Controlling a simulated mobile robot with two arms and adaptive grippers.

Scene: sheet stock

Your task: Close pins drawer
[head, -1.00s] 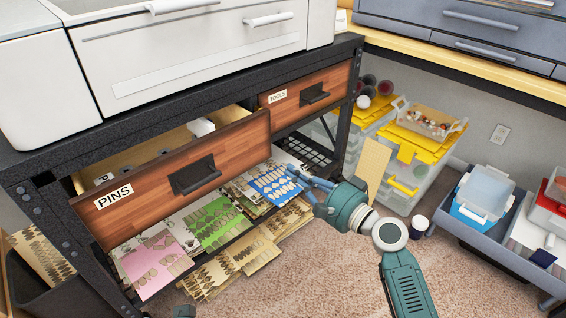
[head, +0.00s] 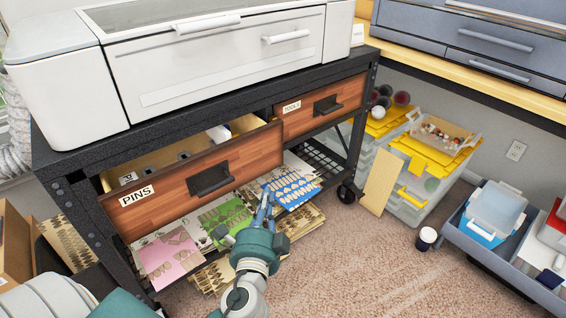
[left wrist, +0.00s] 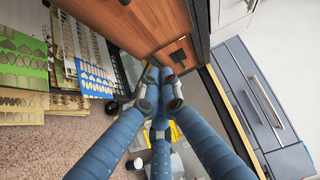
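The pins drawer (head: 240,165) has a reddish wood front, a black pull handle (head: 211,180) and a white "PINS" label (head: 137,196). It sits pulled out from the black bench frame, with its pale inside and a few small items showing above the front. My left gripper (head: 264,208) is in front of and below the drawer front, apart from the handle, with its blue fingers close together and nothing between them. In the left wrist view, the fingers (left wrist: 157,78) converge near the wood front (left wrist: 135,25). My right gripper is not in view.
The tools drawer (head: 325,107) beside it looks flush. Patterned sheets (head: 222,217) lie on the shelf below and stick out. A white machine (head: 225,55) stands on the bench. Yellow-lidded bins (head: 425,160) and a blue-grey cart (head: 500,245) stand right. Carpet between is mostly clear.

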